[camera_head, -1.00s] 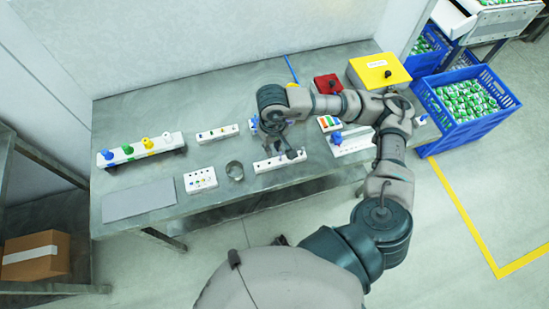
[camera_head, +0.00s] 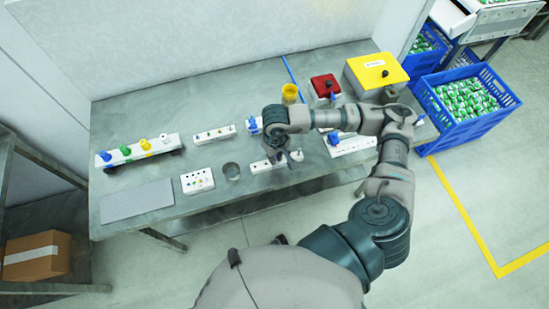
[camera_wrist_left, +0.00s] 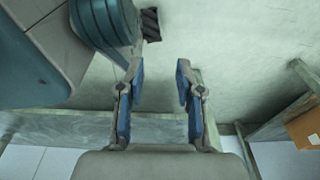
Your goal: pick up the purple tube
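I cannot make out a purple tube in either view; the tubes are too small or hidden. My right gripper (camera_head: 284,159) is over a small white rack (camera_head: 258,167) near the table's front edge. Its fingers look apart and cover part of that rack, so I cannot tell whether they touch anything. My left gripper (camera_wrist_left: 160,76) shows in the left wrist view with its two blue-padded fingers apart and nothing between them. It is not visible in the head view.
A blue crate (camera_head: 466,102) stands at right.

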